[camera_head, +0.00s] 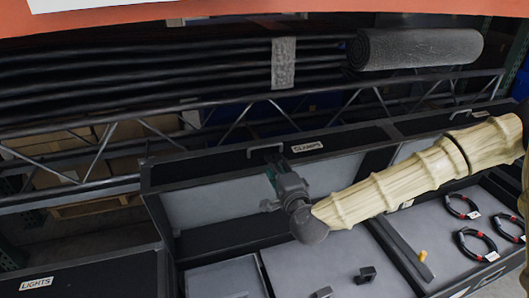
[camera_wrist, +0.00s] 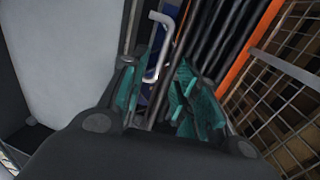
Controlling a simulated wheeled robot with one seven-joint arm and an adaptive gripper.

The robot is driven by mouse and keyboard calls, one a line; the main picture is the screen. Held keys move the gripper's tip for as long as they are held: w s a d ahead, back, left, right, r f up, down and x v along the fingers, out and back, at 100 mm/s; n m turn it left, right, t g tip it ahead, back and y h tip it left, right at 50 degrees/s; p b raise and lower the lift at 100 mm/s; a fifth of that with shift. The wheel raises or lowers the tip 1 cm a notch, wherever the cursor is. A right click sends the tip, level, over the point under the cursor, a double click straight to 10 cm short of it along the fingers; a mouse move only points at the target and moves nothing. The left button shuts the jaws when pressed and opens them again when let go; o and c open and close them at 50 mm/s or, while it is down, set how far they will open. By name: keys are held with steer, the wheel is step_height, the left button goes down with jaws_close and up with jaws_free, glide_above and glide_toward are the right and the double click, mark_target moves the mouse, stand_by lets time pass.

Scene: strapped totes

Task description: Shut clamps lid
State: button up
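The clamps lid (camera_head: 212,193) stands raised at the back of its black tote, its grey inner face toward me. A label reading CLAMPS (camera_head: 307,147) is on its top edge, beside a thin metal handle (camera_head: 257,150). My gripper (camera_head: 272,170) is at that top edge, just below the handle. In the wrist view my gripper (camera_wrist: 160,95) has its teal fingers apart, with the handle (camera_wrist: 157,48) showing between or just beyond the tips. I cannot tell whether they touch it. The lid's grey face (camera_wrist: 60,60) fills the left there.
The clamps tote's grey floor (camera_head: 310,262) holds small dark parts (camera_head: 366,274). The tote at right holds several black cable coils (camera_head: 478,245). A closed LIGHTS lid (camera_head: 80,280) is at lower left. Behind run a metal truss (camera_head: 120,133), black poles (camera_head: 130,78) and a grey roll (camera_head: 415,48).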

mark_target(264, 146)
steer(key=x, duration=0.3)
steer(key=p+x, duration=0.1)
steer(key=x, duration=0.3)
steer(key=p+x, duration=0.1)
steer(key=x, duration=0.3)
steer(key=shift+r, duration=0.25)
steer(key=shift+s+d, duration=0.1)
jaws_close()
